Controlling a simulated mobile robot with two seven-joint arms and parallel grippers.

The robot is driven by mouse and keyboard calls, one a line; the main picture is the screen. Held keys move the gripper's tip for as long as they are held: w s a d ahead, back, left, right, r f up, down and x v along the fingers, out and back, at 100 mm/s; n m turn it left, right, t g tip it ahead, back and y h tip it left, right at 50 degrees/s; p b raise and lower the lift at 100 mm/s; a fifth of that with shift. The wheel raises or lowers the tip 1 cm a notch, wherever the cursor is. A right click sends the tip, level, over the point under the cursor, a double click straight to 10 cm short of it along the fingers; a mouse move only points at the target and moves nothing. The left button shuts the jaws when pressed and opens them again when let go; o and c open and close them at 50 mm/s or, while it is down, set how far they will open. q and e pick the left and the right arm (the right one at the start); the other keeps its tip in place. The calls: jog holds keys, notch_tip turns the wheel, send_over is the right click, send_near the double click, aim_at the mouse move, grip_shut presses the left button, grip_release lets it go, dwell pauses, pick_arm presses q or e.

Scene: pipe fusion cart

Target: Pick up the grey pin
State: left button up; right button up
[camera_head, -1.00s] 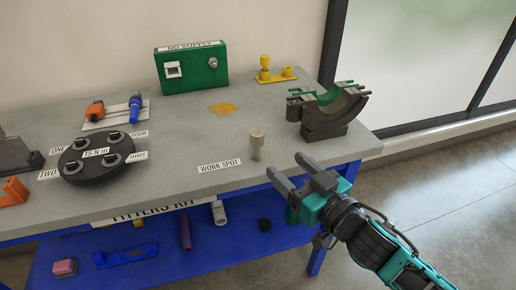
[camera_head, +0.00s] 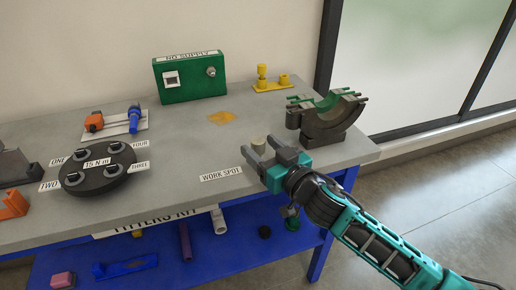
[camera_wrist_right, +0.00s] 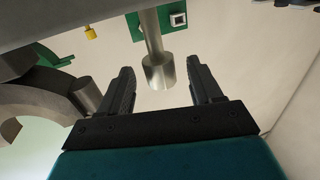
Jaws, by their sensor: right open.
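The grey pin (camera_head: 258,142) stands upright on the grey table near its front edge, right of the WORK SPOT label (camera_head: 221,174). My right gripper (camera_head: 260,147) is open and reaches over the front edge, with a finger to either side of the pin as seen from the head. In the right wrist view, which is upside down, the pin (camera_wrist_right: 159,70) shows in the gap between the open fingers (camera_wrist_right: 162,78). The pin's lower part is hidden by the gripper in the head view. My left gripper is not in view.
A dark pipe clamp (camera_head: 328,120) stands close to the right of the pin. A black round plate (camera_head: 97,168) with several sockets is at left. A green box (camera_head: 190,77) and a yellow fitting (camera_head: 271,80) stand at the back. The table's middle is clear.

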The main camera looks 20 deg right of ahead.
jog(key=shift+x, duration=1)
jog(key=shift+c, duration=0.4)
jog(key=c, duration=1)
jog(key=shift+r, duration=0.1)
